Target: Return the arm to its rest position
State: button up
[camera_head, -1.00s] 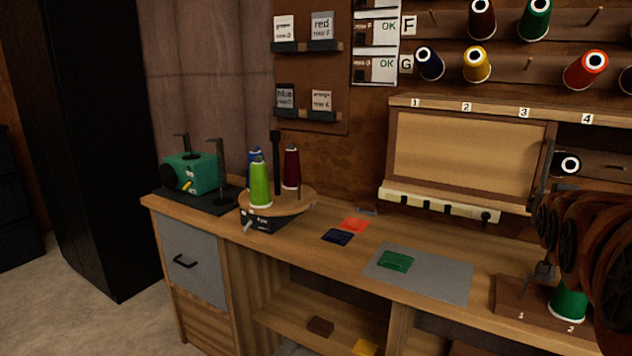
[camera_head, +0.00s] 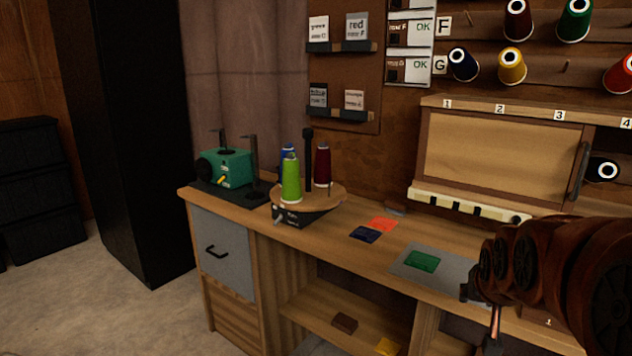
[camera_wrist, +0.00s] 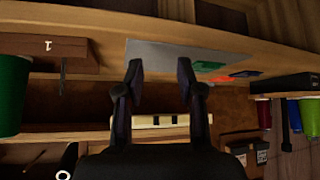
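My arm (camera_head: 560,270) is brown and segmented and reaches in from the right edge of the head view, over the right part of the bench. My gripper shows in the wrist view (camera_wrist: 160,78), its two dark fingers apart with nothing between them. In the wrist view the scene appears upside down. A grey mat with a green card (camera_wrist: 207,66) lies beyond the fingertips. A green spool (camera_wrist: 12,95) stands at the left, apart from the gripper. In the head view my arm hides that spool and most of its wooden stand.
The workbench (camera_head: 380,265) holds a turntable (camera_head: 335,198) with several thread spools, a green machine (camera_head: 226,168), coloured cards and the grey mat (camera_head: 447,269). A wall cabinet (camera_head: 500,150) hangs behind. Open floor (camera_head: 110,310) lies at the left.

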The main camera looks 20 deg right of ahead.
jog(key=s+a+f+n+g+y, duration=0.2)
jog(key=s+a+f, duration=0.15)
jog(key=a, duration=0.35)
jog(key=s+a+f+n+g+y, duration=0.1)
jog(key=s+a+f+g+y, duration=0.1)
jog(key=a+f, duration=0.4)
jog(key=s+a+f+n+g, duration=0.3)
jog(key=s+a+n+g, duration=0.15)
jog(key=s+a, duration=0.75)
notch_tip(320, 180, up, 27)
jog(key=s+p, duration=0.1)
jog(key=p, duration=2.4)
jog(key=shift+s+d+f+m+y, duration=0.15)
jog(key=shift+s+d+m+y, duration=0.1)
jog(key=shift+s+m+y, duration=0.15)
